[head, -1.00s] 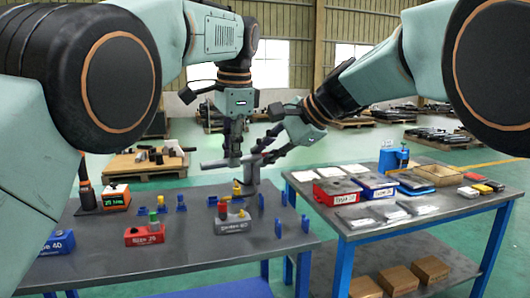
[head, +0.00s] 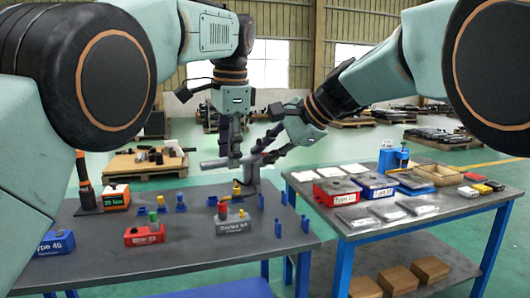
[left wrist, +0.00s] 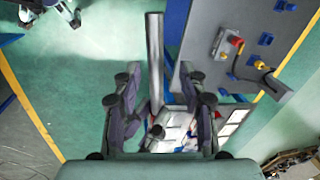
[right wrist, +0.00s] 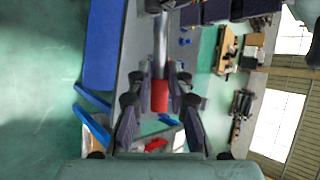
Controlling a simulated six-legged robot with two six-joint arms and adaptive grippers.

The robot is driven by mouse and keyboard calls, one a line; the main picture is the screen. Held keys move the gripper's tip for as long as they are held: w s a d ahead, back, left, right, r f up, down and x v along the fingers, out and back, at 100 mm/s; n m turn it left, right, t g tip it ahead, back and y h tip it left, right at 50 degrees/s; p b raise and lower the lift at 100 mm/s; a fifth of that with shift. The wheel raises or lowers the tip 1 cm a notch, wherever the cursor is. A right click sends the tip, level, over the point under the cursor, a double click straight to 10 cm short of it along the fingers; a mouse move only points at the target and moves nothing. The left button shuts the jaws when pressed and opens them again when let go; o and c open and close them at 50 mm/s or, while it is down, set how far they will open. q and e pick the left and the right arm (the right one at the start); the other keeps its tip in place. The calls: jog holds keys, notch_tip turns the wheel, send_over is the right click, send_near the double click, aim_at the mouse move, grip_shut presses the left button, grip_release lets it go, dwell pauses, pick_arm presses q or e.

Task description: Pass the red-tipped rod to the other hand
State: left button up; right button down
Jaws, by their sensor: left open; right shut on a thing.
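The rod is a long grey cylinder (head: 215,163), held roughly level above the left table in the head view. Its red tip (right wrist: 160,97) shows in the right wrist view between the fingers of my right gripper (right wrist: 158,92), which is shut on that end. My left gripper (left wrist: 158,88) is open, with its fingers on both sides of the grey shaft (left wrist: 155,55) in the left wrist view. In the head view my left gripper (head: 230,154) points down at the shaft. I cannot tell whether its fingers touch it. The red tip is hidden in the head view.
Below is a dark table (head: 190,255) with a red block (head: 144,235), a grey block (head: 233,224), an orange-and-black device (head: 116,197) and small blue stands (head: 181,203). A second table (head: 365,230) on the right carries bins and packets. A floor gap separates the tables.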

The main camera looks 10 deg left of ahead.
pick_arm(q)
jog(key=a+r+n, duration=0.2)
jog(key=a, duration=0.5)
notch_tip(320, 180, down, 19)
jog(key=a+n+g+h, duration=0.1)
jog(key=a+n+g, duration=0.1)
jog(key=n, duration=0.1)
jog(key=s+f+n, duration=0.2)
jog(key=s+f, duration=0.4)
jog(key=f, duration=0.6)
jog(key=s+f+n, duration=0.2)
jog(key=s+f, duration=0.4)
jog(key=f, duration=0.7)
jog(key=s+f+n, duration=0.1)
jog(key=s+f, duration=0.4)
jog(key=s, duration=0.3)
jog(key=s+f, duration=0.5)
jog(key=s, duration=0.4)
jog(key=s+n, duration=0.1)
jog(key=s, duration=1.3)
jog(key=shift+s+r+n, duration=0.25)
jog(key=shift+r+n, duration=0.15)
jog(key=shift+r, duration=0.05)
